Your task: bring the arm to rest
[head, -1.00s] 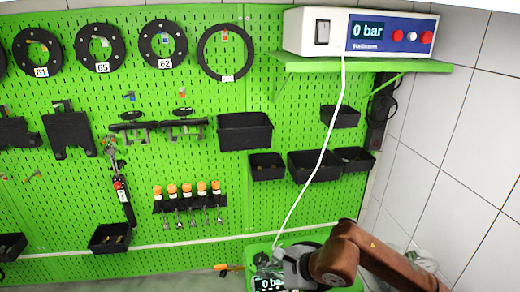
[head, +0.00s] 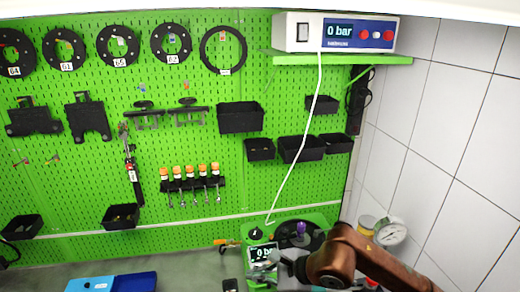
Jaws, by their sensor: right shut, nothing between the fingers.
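My right arm comes in from the lower right, brown, with its elbow-like link at the bottom. My right gripper (head: 264,270) is at the bottom, left of that link, shut and empty. It is in front of the green test bench unit (head: 318,217) and overlaps the lower edge of its small 0 bar display (head: 262,252). Whether it touches the unit I cannot tell. My left gripper is not in view.
A white box with a 0 bar display (head: 312,32) stands on a green shelf. A white cable hangs from it to the unit.

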